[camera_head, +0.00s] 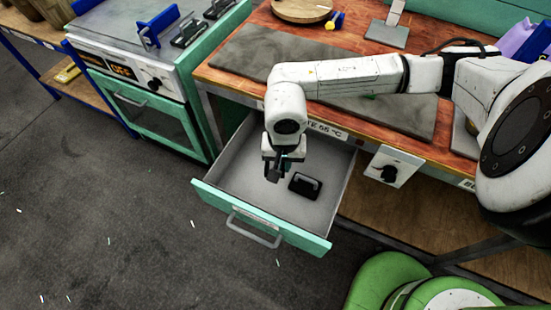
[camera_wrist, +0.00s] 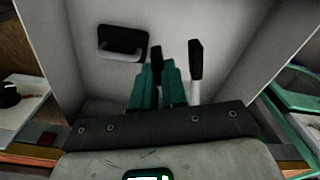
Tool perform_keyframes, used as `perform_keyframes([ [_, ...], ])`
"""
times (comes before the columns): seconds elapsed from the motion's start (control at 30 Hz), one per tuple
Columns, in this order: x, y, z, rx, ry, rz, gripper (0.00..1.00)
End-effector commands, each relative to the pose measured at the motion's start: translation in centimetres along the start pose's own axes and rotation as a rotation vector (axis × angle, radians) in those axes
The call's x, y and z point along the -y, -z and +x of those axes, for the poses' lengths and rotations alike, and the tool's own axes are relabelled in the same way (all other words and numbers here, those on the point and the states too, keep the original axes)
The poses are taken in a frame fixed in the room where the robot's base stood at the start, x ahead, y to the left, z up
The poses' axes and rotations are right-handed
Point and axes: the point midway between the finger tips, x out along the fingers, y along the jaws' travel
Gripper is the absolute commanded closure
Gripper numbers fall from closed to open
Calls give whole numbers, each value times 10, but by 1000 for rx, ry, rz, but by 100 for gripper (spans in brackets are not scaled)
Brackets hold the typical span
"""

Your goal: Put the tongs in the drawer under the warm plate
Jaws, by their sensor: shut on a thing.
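The teal-fronted drawer (camera_head: 235,213) is pulled open under the bench that carries the grey warm plate (camera_head: 258,48). My gripper (camera_head: 277,172) points down over the drawer's inside. In the wrist view my gripper's teal fingers (camera_wrist: 158,88) are shut on the tongs, whose dark-ended arm (camera_wrist: 195,62) sticks out beside the right finger. The pale drawer floor (camera_wrist: 225,70) lies beyond them. Most of the tongs is hidden by the fingers, and I cannot tell whether they touch the floor.
A black block with a handle (camera_head: 305,186) lies in the drawer, right of my gripper; it also shows in the wrist view (camera_wrist: 122,44). A white knob panel (camera_head: 392,168) stands right of the drawer. A teal oven (camera_head: 150,105) stands left. Open floor lies in front.

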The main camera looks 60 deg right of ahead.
Motion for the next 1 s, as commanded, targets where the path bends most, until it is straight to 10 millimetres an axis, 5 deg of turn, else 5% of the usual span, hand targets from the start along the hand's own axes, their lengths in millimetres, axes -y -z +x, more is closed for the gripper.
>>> perform_keyframes([
  [0.4,27,63,62,4,1,1,100],
  [1.0,33,77,111,1,1,-3,100],
])
